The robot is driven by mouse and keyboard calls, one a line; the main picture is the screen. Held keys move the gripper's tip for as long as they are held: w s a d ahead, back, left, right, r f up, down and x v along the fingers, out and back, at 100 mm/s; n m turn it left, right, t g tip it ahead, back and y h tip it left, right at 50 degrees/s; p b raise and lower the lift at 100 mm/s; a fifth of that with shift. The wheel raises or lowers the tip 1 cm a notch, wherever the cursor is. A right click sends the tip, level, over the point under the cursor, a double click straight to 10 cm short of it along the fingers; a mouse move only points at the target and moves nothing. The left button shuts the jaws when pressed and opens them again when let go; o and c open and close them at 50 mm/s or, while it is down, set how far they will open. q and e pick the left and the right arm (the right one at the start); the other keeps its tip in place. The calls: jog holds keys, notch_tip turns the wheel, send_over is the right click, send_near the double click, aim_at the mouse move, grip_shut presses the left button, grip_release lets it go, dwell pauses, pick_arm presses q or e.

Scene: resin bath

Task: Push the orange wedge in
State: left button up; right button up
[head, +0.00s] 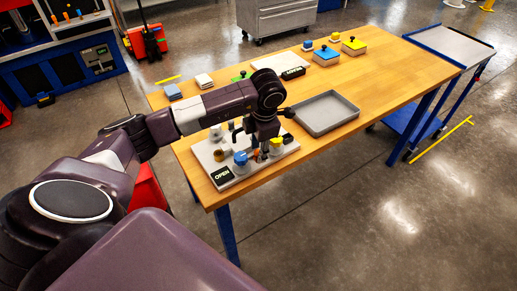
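A small patch of orange (257,154), likely the orange wedge, shows on the grey board at the table's near left end. My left gripper (264,152) points down over the board, right at the orange piece. Its fingers are small and dark here and hide part of the orange. I cannot tell whether they touch it, or whether they are open or shut. A blue piece (240,158) is just left of the gripper and a yellow piece (277,142) just right. My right gripper is not in view.
The grey board (206,160) also carries a black "OPEN" label (221,175) and several small fittings. An empty grey tray (326,113) lies right of it. Blue and yellow-topped blocks (326,56) stand farther back. The table's right part is clear.

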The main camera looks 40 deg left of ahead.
aim_at(261, 164)
pick_arm(q)
notch_tip(261, 164, up, 8)
jog(key=d, duration=0.1)
jog(key=shift+s+f, duration=0.25)
jog(key=shift+s, duration=0.1)
jog(key=shift+d, duration=0.15)
